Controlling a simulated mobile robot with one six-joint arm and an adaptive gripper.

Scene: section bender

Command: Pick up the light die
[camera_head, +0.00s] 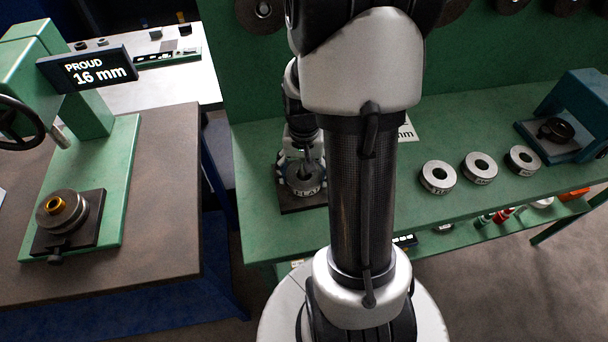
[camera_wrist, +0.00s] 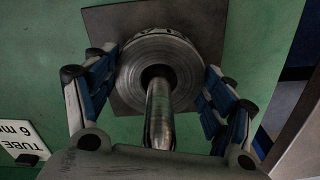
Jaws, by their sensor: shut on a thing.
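A grey steel ring die (camera_head: 303,186) with a partly hidden, lettered white label sits at a dark square plate (camera_head: 289,203) on the green bench. In the wrist view the same die (camera_wrist: 183,88) lies over the plate (camera_wrist: 112,28), with a shiny pointed post (camera_wrist: 160,112) through its bore. My gripper (camera_head: 302,172) is above it; in the wrist view its blue-padded fingers (camera_wrist: 160,85) are closed on opposite sides of the die. I cannot tell whether the die is clear of the plate. I cannot confirm from its label that this is the light die.
Three more labelled ring dies (camera_head: 438,177), (camera_head: 480,167), (camera_head: 522,158) stand in a row on the bench. A blue device (camera_head: 575,108) is at the right end. A green press (camera_head: 95,165) with a "PROUD 16 mm" display (camera_head: 88,69) stands left. A "TUBE" card (camera_wrist: 22,138) lies nearby.

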